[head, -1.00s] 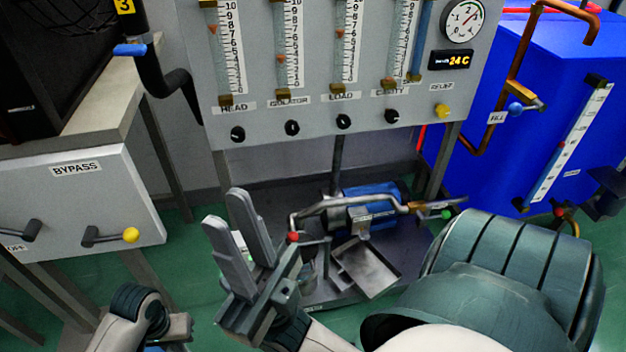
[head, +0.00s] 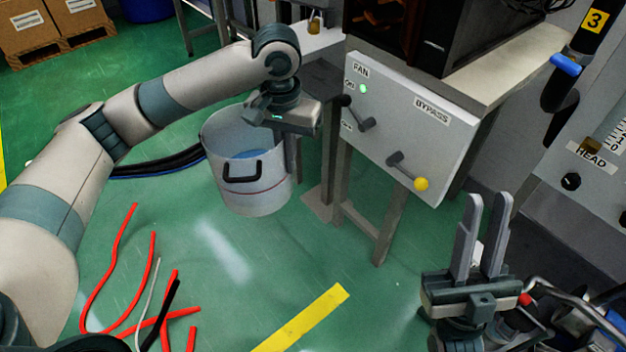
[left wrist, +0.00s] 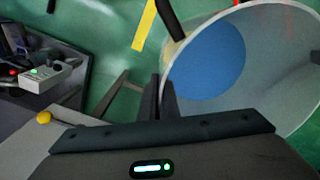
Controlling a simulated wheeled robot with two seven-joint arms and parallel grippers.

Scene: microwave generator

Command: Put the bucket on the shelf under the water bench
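The bucket (head: 265,198), white with a black side handle and a thin red line, has blue at its bottom inside. My left gripper (head: 293,160) is at its right rim, fingers pointing down and close together on the wall. In the left wrist view the fingers (left wrist: 164,97) meet the rim of the bucket (left wrist: 278,70). I cannot tell whether its base touches the floor. My right gripper (head: 482,235) is open and empty, fingers up, at lower right. The water bench (head: 590,185) shows only its left part; its shelf is mostly hidden behind my right gripper.
A bypass panel (head: 408,140) with levers stands on legs between the bucket and the bench. Red hoses (head: 150,280) and a yellow stripe (head: 305,318) lie on the green floor. Metal pipe and blue pump parts (head: 612,318) are at lower right.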

